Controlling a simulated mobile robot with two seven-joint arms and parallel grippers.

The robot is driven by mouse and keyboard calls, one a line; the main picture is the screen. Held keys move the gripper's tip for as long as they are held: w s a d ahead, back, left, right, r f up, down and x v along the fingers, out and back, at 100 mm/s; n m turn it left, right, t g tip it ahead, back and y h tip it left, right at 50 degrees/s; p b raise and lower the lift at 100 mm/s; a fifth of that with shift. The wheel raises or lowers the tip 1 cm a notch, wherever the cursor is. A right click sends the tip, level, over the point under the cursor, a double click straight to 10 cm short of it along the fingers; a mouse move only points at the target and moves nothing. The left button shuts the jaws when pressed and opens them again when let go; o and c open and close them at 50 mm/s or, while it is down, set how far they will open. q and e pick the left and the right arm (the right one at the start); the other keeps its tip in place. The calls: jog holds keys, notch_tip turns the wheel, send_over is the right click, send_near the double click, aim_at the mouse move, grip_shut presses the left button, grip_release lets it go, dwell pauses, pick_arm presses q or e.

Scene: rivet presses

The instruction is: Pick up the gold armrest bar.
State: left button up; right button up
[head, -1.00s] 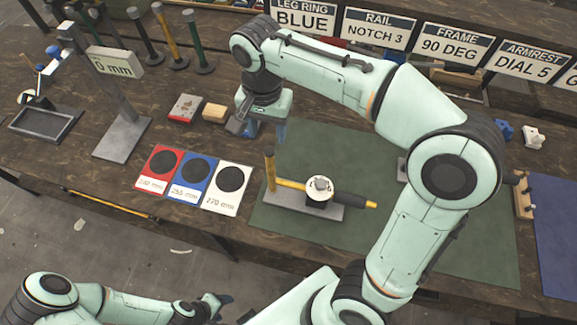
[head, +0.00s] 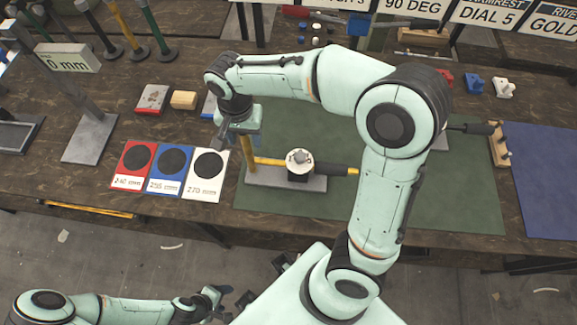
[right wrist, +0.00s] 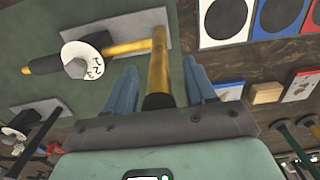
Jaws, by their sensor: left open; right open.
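An upright gold bar (head: 241,165) stands at the left end of a grey base plate (head: 285,181) on the green mat. A horizontal gold rod (head: 268,161) runs from it to a white-topped dial (head: 299,157). I cannot tell whether bar and rod are joined. In the right wrist view the gold bar (right wrist: 158,65) points up between the two blue fingers of my right gripper (right wrist: 163,85), with gaps on both sides. My right gripper (head: 238,143) is open at the bar's top in the head view. My left gripper (head: 222,299) is open and empty, low in front of the table.
Red, blue and white cards (head: 205,176) lie left of the base plate. A grey stand (head: 92,135) and several upright posts (head: 128,35) are farther left. A wooden rack (head: 499,145) stands at the right, beside a blue mat (head: 548,180). The mat's front is clear.

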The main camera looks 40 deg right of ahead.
jog(key=shift+f, duration=0.55)
grip_shut()
